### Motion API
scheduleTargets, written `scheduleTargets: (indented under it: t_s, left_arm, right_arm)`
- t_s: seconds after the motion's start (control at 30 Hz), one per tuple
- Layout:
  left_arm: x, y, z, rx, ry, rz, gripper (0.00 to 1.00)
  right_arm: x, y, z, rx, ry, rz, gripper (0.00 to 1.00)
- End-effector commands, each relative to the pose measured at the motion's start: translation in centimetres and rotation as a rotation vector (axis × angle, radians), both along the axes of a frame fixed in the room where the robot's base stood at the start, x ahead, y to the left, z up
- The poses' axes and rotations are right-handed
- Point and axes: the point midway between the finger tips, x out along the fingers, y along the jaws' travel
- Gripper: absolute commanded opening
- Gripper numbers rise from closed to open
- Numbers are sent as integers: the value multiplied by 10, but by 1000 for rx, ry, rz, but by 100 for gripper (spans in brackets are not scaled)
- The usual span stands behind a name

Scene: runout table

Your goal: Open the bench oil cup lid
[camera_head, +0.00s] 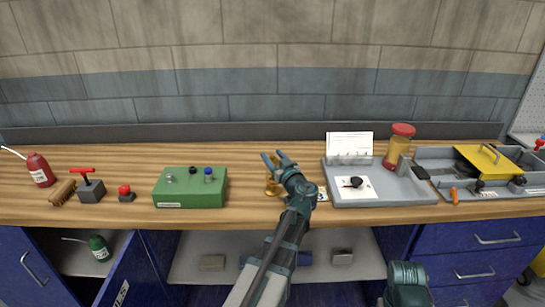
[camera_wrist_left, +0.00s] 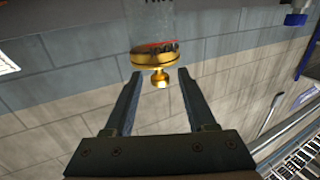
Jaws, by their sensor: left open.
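The bench oil cup shows in the head view as a small brass shape (camera_head: 272,188) on the wooden bench, mostly hidden by my left gripper. In the left wrist view it has a clear glass body (camera_wrist_left: 152,22) with a red line and a brass lid (camera_wrist_left: 150,57) with a round knob (camera_wrist_left: 159,78). The lid sits against the glass. My left gripper (camera_head: 272,157) is open at the cup. Its two fingers (camera_wrist_left: 162,80) stand either side of the knob, with a gap on each side. My right gripper is not clearly seen.
A green box (camera_head: 190,194) with switches stands left of the cup. A grey tray (camera_head: 400,192) with a card and a red-lidded jar (camera_head: 398,145) is close on the right.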

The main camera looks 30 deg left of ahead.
Motion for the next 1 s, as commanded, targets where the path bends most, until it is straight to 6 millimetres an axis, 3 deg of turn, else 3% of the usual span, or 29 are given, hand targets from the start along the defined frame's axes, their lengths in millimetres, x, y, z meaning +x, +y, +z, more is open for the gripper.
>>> scheduleTargets:
  t_s: [0.37,0.7,1.0]
  left_arm:
    - [3,4,0,0,0,0,56]
    - [2,4,0,0,0,0,0]
    - [3,4,2,-4,7,1,0]
  right_arm:
    - [0,0,0,0,0,0,100]
    - [0,0,0,0,0,0,100]
    - [0,0,3,0,0,0,100]
